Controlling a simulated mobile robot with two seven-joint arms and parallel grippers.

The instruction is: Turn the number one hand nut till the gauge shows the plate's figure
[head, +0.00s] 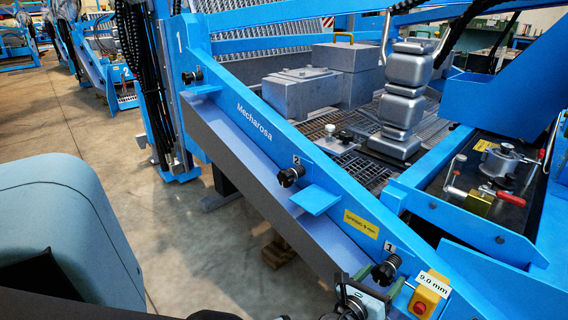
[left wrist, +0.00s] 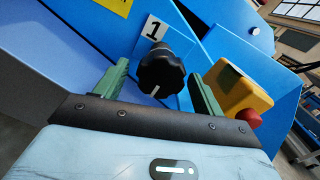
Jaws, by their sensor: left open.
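The number one hand nut (head: 384,273) is a black ribbed knob on the blue sloping beam, beside a white "1" tag (head: 389,247). In the left wrist view the nut (left wrist: 161,72) shows a white mark on its face, pointing down. My left gripper (left wrist: 158,80) is open, its green fingers either side of the nut with gaps showing. The gripper (head: 368,289) also shows at the bottom of the head view. The yellow gauge (head: 424,303) reads 9.0 mm. The yellow plate (head: 361,223) has print too small to read surely. My right gripper is out of view.
A red button (left wrist: 249,118) sticks out of the gauge box close to my right-hand finger. The number two hand nut (head: 290,176) and a blue bracket (head: 315,200) sit farther up the beam. Red-handled clamps (head: 494,196) stand at the right. Floor lies open at left.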

